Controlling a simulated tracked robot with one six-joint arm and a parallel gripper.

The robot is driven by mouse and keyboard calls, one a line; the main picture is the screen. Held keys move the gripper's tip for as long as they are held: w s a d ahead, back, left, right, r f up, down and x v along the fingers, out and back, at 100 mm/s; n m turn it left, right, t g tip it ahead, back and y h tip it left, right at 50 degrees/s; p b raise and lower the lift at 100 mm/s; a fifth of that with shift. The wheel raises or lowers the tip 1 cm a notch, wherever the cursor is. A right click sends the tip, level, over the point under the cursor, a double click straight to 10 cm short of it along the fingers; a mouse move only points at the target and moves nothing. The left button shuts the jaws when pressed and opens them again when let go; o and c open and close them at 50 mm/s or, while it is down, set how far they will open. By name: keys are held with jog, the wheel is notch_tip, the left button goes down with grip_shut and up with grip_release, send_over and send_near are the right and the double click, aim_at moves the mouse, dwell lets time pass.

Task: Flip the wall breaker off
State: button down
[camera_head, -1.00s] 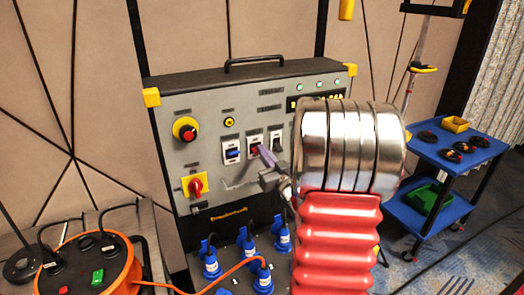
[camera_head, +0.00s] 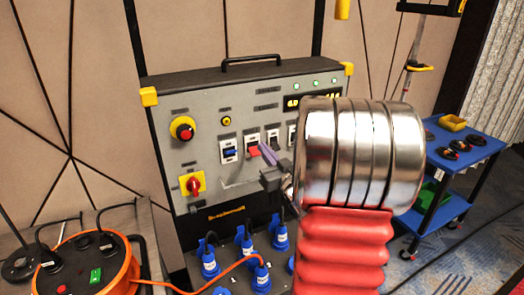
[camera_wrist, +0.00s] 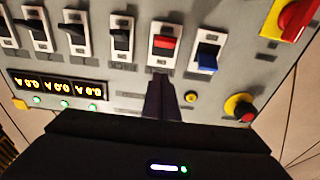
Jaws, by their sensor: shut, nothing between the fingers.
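A grey power panel (camera_head: 205,172) with a row of breakers stands against the wall. The red breaker (camera_head: 253,151) sits between the blue breaker (camera_head: 230,152) and a black one (camera_head: 273,137). In the wrist view, which looks upside down, the red breaker (camera_wrist: 164,43) is beside the blue one (camera_wrist: 208,58), with several black breakers (camera_wrist: 77,36) to the left. My gripper (camera_head: 265,152) is shut and empty. Its tips (camera_wrist: 161,84) are close to the red breaker on the display side; I cannot tell whether they touch it. Breaker labels are too small to read.
A yellow-based red rotary switch (camera_head: 193,184) and an emergency stop button (camera_head: 183,129) are at the panel's left. Blue plugs (camera_head: 245,250) stand below. An orange cable reel (camera_head: 95,265) is at lower left, a blue cart (camera_head: 460,150) at right.

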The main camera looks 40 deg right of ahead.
jog(key=s+a+f, duration=0.1)
jog(key=s+f, duration=0.4)
jog(key=f, duration=0.1)
jog(key=shift+s+a+f, duration=0.2)
jog(key=shift+s+a, duration=0.1)
jog(key=shift+a, duration=0.05)
jog(key=s+d+f+m+g+h, duration=0.1)
jog(key=s+d+f+g, duration=0.1)
jog(key=f+g, duration=0.3)
jog(key=s+d+f+m+g, duration=0.1)
jog(key=s+d+f+g, duration=0.1)
jog(key=f, duration=0.5)
jog(key=s+a+f+g, duration=0.2)
jog(key=s+a+g, duration=0.2)
jog(key=s+g, duration=0.1)
jog(key=s+a+r+n+y, duration=0.1)
jog(key=s+a+r+y, duration=0.1)
jog(key=a+r, duration=0.4)
jog(key=s+a+r+n+y, duration=0.2)
jog(key=a+r, duration=0.4)
jog(key=a, duration=1.1)
jog(key=s+a+r+n+y, duration=0.2)
jog(key=a+r, duration=0.4)
jog(key=a, duration=0.5)
jog(key=shift+a+g, duration=0.15)
jog(key=shift+g, duration=0.25)
